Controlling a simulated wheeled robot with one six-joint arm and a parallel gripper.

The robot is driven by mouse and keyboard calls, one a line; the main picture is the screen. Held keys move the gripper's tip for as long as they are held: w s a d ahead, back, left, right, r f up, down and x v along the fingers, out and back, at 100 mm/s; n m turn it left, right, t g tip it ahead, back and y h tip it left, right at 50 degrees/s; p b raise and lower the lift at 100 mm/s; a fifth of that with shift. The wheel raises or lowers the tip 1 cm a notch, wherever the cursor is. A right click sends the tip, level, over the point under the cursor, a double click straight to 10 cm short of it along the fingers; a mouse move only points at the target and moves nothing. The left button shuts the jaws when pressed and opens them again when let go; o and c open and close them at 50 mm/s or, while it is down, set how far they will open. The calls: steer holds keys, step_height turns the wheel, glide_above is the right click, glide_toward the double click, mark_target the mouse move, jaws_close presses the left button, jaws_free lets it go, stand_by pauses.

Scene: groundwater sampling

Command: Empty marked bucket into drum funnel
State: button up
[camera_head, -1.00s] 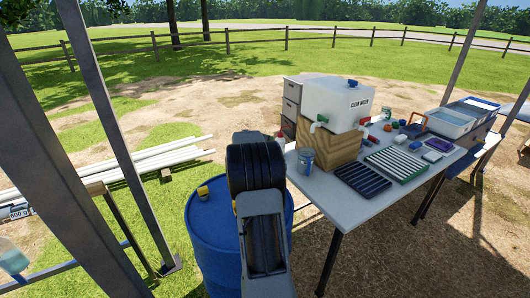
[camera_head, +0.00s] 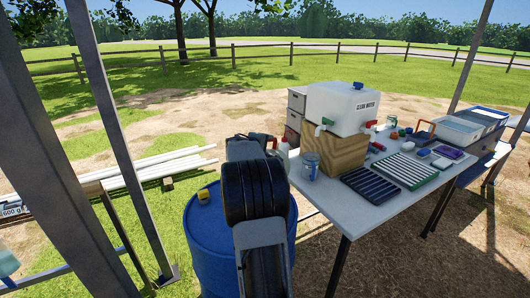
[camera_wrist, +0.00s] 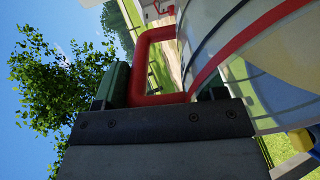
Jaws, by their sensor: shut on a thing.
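In the wrist view, my gripper (camera_wrist: 160,97) is shut on the red handle (camera_wrist: 149,52) of a pale, rounded vessel with a red band, which looks like the marked bucket (camera_wrist: 212,30). The vessel fills the right side; its mouth and contents cannot be made out. The blue drum (camera_head: 210,250) stands upright in the head view, partly behind my arm, with a yellow cap (camera_head: 203,196) on top. No funnel can be made out on it. In the head view my arm hides most of the gripper and the held vessel.
A table (camera_head: 325,208) right of the drum carries a clear-water tank (camera_head: 342,105) on a wooden block, a blue cup (camera_head: 310,166), racks and basins. A white bottle (camera_head: 283,155) shows beside my arm. Grey posts (camera_head: 120,150) and white pipes (camera_head: 155,168) are at left.

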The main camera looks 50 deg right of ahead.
steer(key=shift+a+r+h+b, duration=0.1)
steer(key=shift+a+h+b, duration=0.3)
steer(key=shift+b, duration=0.75)
steer(key=shift+a+b, duration=0.15)
steer(key=shift+b, duration=0.15)
steer(key=s+a+r+t+h+b, duration=0.1)
steer(key=a+r+h+b, duration=0.2)
steer(key=b, duration=1.9)
steer(key=shift+s+a+r+h, duration=0.25)
steer(key=shift+a+h, duration=1.35)
steer(key=shift+a, duration=1.7)
